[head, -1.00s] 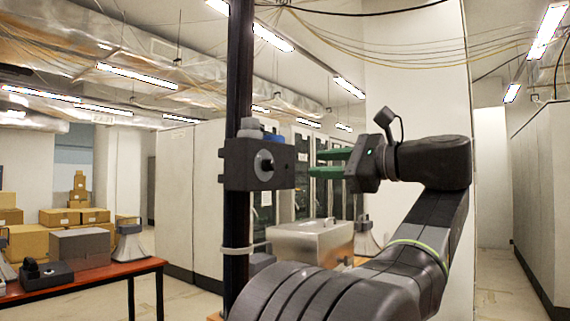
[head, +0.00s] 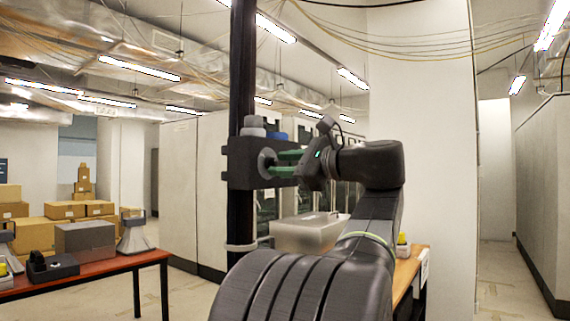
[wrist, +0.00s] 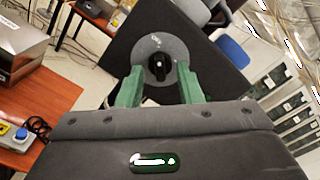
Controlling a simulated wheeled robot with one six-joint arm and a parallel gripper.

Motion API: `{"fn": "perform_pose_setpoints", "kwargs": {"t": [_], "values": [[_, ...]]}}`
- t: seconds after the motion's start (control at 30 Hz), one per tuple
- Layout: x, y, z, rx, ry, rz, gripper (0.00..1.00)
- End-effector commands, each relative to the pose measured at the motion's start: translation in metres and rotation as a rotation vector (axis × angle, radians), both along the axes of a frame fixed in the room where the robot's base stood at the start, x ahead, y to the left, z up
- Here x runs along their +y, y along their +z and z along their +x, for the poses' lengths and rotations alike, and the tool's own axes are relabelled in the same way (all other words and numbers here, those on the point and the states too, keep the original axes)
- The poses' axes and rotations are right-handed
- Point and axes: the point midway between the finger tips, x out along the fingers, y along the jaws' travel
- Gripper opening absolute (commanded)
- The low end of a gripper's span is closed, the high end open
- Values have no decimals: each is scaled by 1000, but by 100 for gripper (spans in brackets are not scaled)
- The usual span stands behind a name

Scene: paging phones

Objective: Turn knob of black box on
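The black box (head: 238,163) is fixed on a dark vertical post. Its face, with a round grey dial plate (wrist: 146,47) and a small black knob (wrist: 160,70), fills the upper middle of the wrist view. My gripper (head: 283,163) has green fingers and is at the box's face in the head view, partly hiding the dial. In the wrist view my gripper (wrist: 159,75) is open, with one finger on each side of the knob and a visible gap to it on both sides. I cannot tell whether the fingertips reach past the knob's front.
The dark post (head: 241,60) runs vertically by the box. A red-brown table (head: 100,269) at the left holds a grey box (head: 85,237) and a small black device (head: 52,267). A silver box (head: 307,234) stands behind my arm. Cardboard boxes are stacked far left.

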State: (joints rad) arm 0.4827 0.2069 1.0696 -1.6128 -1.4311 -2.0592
Motion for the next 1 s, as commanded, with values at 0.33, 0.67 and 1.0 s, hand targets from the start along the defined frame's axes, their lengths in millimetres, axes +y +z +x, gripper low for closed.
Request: {"fn": "perform_pose_setpoints", "kwargs": {"t": [0.33, 0.67, 1.0], "values": [[0, 0, 0, 0, 1, -1, 0], [0, 0, 0, 48, 1, 34, 0], [0, 0, 0, 250, 0, 180, 0]]}}
